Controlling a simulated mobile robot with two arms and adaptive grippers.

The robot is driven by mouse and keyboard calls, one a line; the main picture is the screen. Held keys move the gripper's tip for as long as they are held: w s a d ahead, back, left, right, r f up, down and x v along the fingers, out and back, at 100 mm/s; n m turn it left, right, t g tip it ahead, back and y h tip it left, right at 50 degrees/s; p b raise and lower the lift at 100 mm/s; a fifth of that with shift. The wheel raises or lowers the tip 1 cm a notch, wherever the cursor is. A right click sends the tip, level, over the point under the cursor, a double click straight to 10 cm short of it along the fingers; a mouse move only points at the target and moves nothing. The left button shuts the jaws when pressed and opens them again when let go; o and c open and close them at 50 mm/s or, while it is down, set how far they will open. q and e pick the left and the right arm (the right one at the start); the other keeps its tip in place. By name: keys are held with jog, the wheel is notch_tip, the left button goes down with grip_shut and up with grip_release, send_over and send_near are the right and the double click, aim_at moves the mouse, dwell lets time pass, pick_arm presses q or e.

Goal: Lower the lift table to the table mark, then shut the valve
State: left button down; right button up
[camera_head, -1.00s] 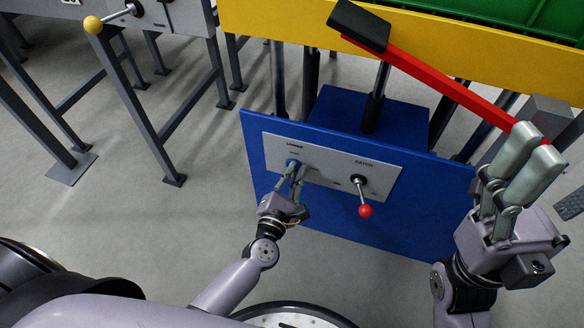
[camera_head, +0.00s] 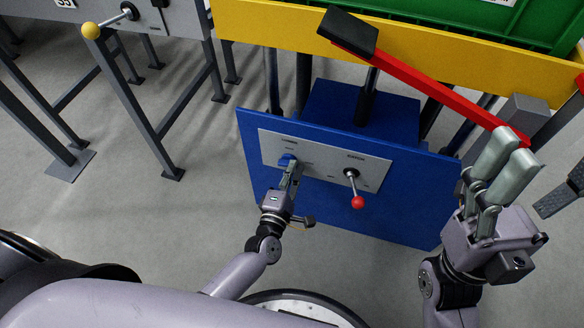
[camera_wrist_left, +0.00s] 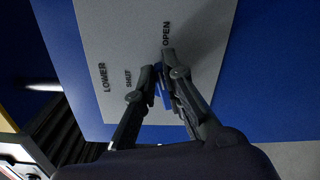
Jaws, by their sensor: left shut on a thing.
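The lift table has a yellow side (camera_head: 260,32) and stands on dark legs above a blue base. A grey valve panel (camera_head: 318,166) on the blue front carries a blue valve knob (camera_head: 286,159) at left. In the left wrist view, LOWER, SHUT and OPEN are lettered around the knob (camera_wrist_left: 166,99). My left gripper (camera_head: 290,168) is shut on this knob, its fingers hiding part of it. My right gripper (camera_head: 511,146) is raised at right, its fingers close together by the lower end of the red bar (camera_head: 440,92); I cannot tell whether they grip anything. The table mark is not clearly identifiable.
A red-knobbed lever (camera_head: 358,202) sits right of the valve. A black pad (camera_head: 348,32) tops the red bar. A green crate (camera_head: 480,18) rests on the table. A grey stand (camera_head: 150,130) with a yellow-balled lever (camera_head: 91,31) is at left. Floor between is clear.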

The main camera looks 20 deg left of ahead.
dwell(0.5)
pick_arm(q)
jog(key=c, duration=1.7)
grip_release()
jog(key=s, duration=1.2)
jog(key=shift+a, duration=0.15)
